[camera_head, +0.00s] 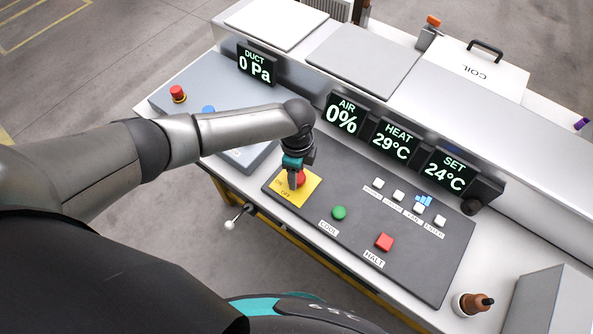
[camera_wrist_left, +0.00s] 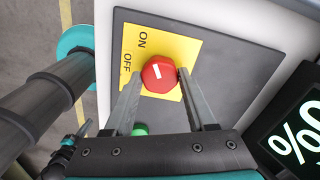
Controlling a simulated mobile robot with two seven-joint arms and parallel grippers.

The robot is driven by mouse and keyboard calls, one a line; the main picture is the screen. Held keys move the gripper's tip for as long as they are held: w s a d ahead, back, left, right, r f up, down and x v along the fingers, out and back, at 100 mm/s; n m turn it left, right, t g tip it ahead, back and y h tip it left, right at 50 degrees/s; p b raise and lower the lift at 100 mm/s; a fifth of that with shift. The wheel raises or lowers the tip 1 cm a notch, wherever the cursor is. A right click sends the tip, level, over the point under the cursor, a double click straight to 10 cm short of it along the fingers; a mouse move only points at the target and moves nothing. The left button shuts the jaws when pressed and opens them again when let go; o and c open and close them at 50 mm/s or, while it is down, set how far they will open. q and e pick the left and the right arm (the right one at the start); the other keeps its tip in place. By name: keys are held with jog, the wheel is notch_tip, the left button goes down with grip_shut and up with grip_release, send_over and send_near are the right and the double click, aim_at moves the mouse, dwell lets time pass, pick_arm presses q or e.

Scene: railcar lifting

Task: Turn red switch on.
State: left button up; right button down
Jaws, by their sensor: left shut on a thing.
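The red switch (camera_head: 301,176) is a round red knob on a yellow plate (camera_head: 284,190) marked ON and OFF, at the left end of the dark control panel. In the left wrist view the knob (camera_wrist_left: 158,74) shows a short white mark on its top. I cannot tell for sure which label the mark points to. My left gripper (camera_head: 296,178) reaches down over the switch. In the left wrist view its two fingers (camera_wrist_left: 159,82) stand on either side of the knob, shut on it. My right gripper is not in view.
Displays behind read AIR 0% (camera_head: 342,114), HEAT 29°C and SET 24°C. A small brown-topped bottle (camera_head: 472,303) stands at the right.

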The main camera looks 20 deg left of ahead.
pick_arm(q)
jog(key=shift+d, duration=0.1)
jog(key=o, duration=1.4)
notch_tip(320, 180, up, 15)
jog(key=shift+r+p, duration=0.15)
jog(key=shift+p, duration=1.1)
